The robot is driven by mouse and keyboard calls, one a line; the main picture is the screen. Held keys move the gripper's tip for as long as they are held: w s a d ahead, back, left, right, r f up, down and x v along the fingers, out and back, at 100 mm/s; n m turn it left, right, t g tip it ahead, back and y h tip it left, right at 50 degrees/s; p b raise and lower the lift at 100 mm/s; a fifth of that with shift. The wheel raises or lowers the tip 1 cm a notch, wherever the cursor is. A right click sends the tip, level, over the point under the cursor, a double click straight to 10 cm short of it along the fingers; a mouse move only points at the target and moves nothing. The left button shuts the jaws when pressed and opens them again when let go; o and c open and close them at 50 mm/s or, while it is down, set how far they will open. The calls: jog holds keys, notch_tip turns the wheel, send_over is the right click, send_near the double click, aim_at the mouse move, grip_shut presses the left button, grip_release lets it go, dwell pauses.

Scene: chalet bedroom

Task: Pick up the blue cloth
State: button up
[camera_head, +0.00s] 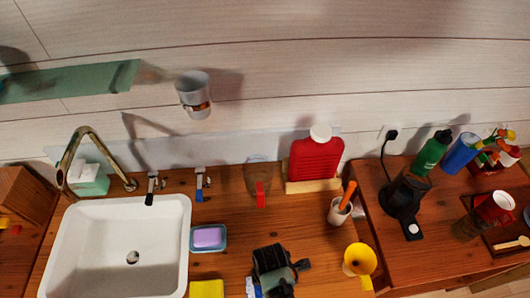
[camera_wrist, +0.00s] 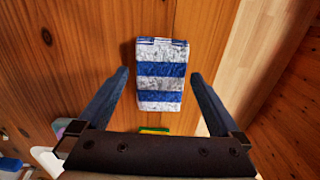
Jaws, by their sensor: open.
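The blue cloth (camera_wrist: 162,97) is a folded pad with blue and grey-white stripes. It lies flat on the wooden counter in the wrist view. My gripper (camera_wrist: 159,77) is open and empty, with one finger on each side of the cloth as seen from the wrist. The gap between the fingers and the cloth's height is hard to judge. In the head view my gripper (camera_head: 277,272) is over the counter front, and a small blue and white bit of the cloth (camera_head: 251,288) shows beside it. The rest is hidden under my gripper.
A yellow sponge (camera_head: 207,288) and a soap dish with purple soap (camera_head: 208,238) lie left of my gripper, beside the white sink (camera_head: 72,250). A yellow cup (camera_head: 359,262) and a white cup (camera_head: 339,211) stand to the right. The counter's edge (camera_wrist: 222,50) is right of the cloth.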

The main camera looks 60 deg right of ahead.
jog(key=shift+f, duration=0.5)
jog(key=c, duration=1.2)
jog(key=shift+o, duration=0.2)
jog(key=shift+r, duration=0.15)
notch_tip(320, 180, up, 10)
